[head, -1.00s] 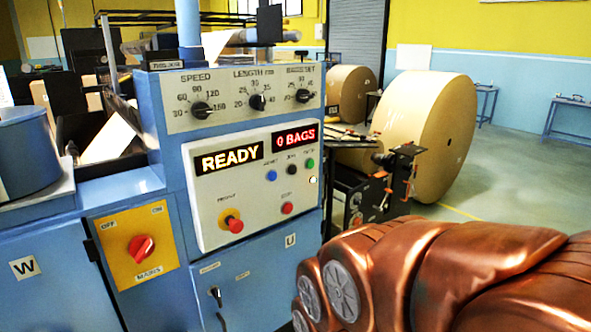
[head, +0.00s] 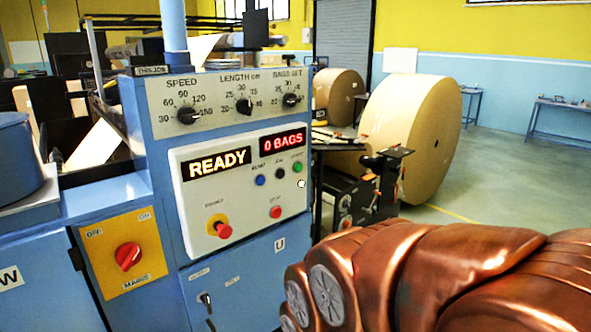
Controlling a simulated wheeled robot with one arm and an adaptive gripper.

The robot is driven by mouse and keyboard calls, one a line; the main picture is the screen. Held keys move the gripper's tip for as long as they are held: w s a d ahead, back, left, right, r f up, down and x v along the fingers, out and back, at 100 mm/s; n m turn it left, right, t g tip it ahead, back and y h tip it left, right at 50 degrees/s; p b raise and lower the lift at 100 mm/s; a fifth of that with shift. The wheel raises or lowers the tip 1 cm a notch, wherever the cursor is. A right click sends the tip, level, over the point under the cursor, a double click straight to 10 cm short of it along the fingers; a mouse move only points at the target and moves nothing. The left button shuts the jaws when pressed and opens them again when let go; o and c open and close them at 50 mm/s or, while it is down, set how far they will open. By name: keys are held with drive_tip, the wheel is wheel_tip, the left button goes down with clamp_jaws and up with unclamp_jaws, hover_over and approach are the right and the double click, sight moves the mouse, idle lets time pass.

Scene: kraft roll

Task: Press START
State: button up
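The control panel (head: 245,225) is a pale plate on the blue machine cabinet, left of centre in the head view. Its displays read READY (head: 217,165) and 0 BAGS (head: 282,142). A small green button (head: 298,168) sits at the right end of a row with a black button (head: 281,174) and a blue button (head: 260,180); its tiny label looks like START but is hard to read. A red button (head: 275,212) is lower, and a red mushroom knob (head: 223,229) on yellow is at lower left. My copper-coloured arm fills the lower right. My gripper is not in view.
A yellow MAINS plate with a red rotary switch (head: 128,256) is left of the panel. Three dials (head: 243,106) are above it. Large kraft rolls (head: 405,130) stand behind at right. Open floor (head: 500,180) lies to the far right.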

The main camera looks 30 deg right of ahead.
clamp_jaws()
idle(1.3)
